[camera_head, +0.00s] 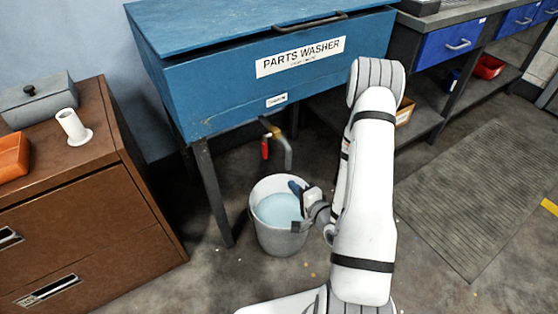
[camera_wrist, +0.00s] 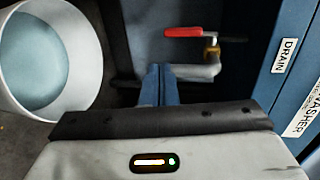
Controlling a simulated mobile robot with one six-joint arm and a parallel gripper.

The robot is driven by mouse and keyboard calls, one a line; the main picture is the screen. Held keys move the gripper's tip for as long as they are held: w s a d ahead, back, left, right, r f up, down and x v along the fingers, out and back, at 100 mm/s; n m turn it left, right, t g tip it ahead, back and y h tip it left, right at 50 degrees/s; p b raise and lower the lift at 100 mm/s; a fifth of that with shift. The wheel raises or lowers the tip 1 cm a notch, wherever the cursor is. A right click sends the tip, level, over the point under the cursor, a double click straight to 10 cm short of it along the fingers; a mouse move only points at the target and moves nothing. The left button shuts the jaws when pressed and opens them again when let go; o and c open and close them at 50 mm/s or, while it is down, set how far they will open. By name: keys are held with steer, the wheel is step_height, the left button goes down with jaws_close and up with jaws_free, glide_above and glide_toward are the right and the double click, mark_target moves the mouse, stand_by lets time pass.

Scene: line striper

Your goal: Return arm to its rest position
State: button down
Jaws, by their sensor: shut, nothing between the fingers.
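My arm reaches forward and down in the head view, with its white links to the right of the bucket. My gripper (camera_head: 297,188) appears over the right rim of the bucket in that view; its height above the rim is hard to judge. In the wrist view its blue fingers (camera_wrist: 159,84) are together, with nothing between them. The bucket (camera_wrist: 82,75) is to the left of the fingers there, apart from them.
The white bucket (camera_head: 278,238) holds light blue liquid on the floor. A drain pipe (camera_head: 286,152) with a red valve handle (camera_head: 264,147) hangs under the blue parts washer (camera_head: 220,95). A brown cabinet (camera_head: 100,200) stands left; a floor mat (camera_head: 480,200) lies right.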

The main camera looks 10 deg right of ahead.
step_height(320, 180, up, 27)
steer(key=w+d+n+g+h+p, duration=0.1)
steer(key=d+n+g+h+p, duration=0.35)
steer(key=n+p, duration=0.75)
steer(key=s+a+r+g+p, duration=0.2)
steer(key=s+r+p, duration=0.2)
steer(key=s+r, duration=0.2)
steer(key=s+a+r+n+g+p, duration=0.1)
steer(key=s+a+r+g+p, duration=0.2)
steer(key=s+r, duration=0.3)
steer(key=s+a+r+n+g+p, duration=0.1)
steer(key=s+a+r+g+p, duration=0.2)
steer(key=r, duration=0.7)
steer(key=s+p, duration=0.2)
steer(key=s, duration=0.1)
steer(key=shift+a+r, duration=0.15)
steer(key=shift+r, duration=0.05)
